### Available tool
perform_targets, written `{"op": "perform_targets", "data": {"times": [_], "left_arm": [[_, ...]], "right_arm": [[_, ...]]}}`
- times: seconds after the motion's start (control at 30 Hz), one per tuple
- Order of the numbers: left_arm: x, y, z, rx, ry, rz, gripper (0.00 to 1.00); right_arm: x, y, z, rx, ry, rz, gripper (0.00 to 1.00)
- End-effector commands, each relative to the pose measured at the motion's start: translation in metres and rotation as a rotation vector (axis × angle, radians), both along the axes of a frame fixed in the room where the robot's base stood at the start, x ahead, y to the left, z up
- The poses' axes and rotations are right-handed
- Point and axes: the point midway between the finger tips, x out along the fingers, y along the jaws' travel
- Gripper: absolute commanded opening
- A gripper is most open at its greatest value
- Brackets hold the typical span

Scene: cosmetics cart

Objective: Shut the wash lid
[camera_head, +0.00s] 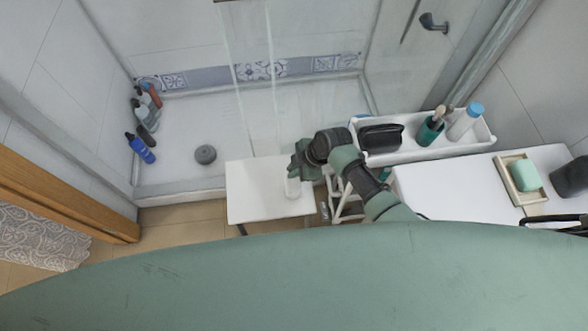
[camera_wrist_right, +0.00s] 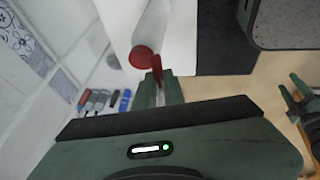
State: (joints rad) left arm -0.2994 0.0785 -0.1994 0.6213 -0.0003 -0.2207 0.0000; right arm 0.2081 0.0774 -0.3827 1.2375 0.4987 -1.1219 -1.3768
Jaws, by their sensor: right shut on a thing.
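The wash is a white bottle (camera_head: 293,188) on the small white table (camera_head: 250,205) in the head view. My right gripper (camera_head: 297,170) is over its top and hides the lid there. In the right wrist view, the white bottle (camera_wrist_right: 152,30) has a red collar (camera_wrist_right: 140,57) and a narrow red lid part (camera_wrist_right: 157,68). My right gripper (camera_wrist_right: 159,92) is shut on this red lid part. Whether the lid sits closed on the bottle is not clear. A green part of mine, perhaps the left gripper, shows at the right edge of the wrist view; its jaws are unclear.
A white cart tray (camera_head: 400,157) with a black case (camera_head: 380,138), a green cup (camera_head: 430,130) and a blue-capped bottle (camera_head: 465,122) stands to the right. A soap dish (camera_head: 520,182) is farther right. Several bottles (camera_head: 140,145) stand in the shower at left.

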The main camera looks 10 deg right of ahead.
Motion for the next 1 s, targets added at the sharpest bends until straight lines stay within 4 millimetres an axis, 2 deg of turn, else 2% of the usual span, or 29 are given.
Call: {"op": "perform_targets", "data": {"times": [0.37, 0.57, 0.77, 1.0], "left_arm": [[-0.002, 0.000, -0.002, 0.000, 0.002, 0.000, 0.44], [-0.002, 0.000, -0.009, 0.001, 0.002, -0.001, 0.44], [-0.002, 0.000, -0.026, 0.001, 0.002, -0.001, 0.44], [0.000, 0.003, -0.060, 0.003, 0.000, -0.002, 0.44]], "right_arm": [[0.000, -0.004, -0.003, -0.011, 0.030, 0.001, 0.00], [0.005, -0.004, -0.003, -0.012, 0.112, 0.000, 0.00], [0.011, -0.003, -0.005, -0.012, 0.257, 0.001, 0.00], [0.018, -0.002, -0.009, -0.008, 0.434, 0.001, 0.00]]}}
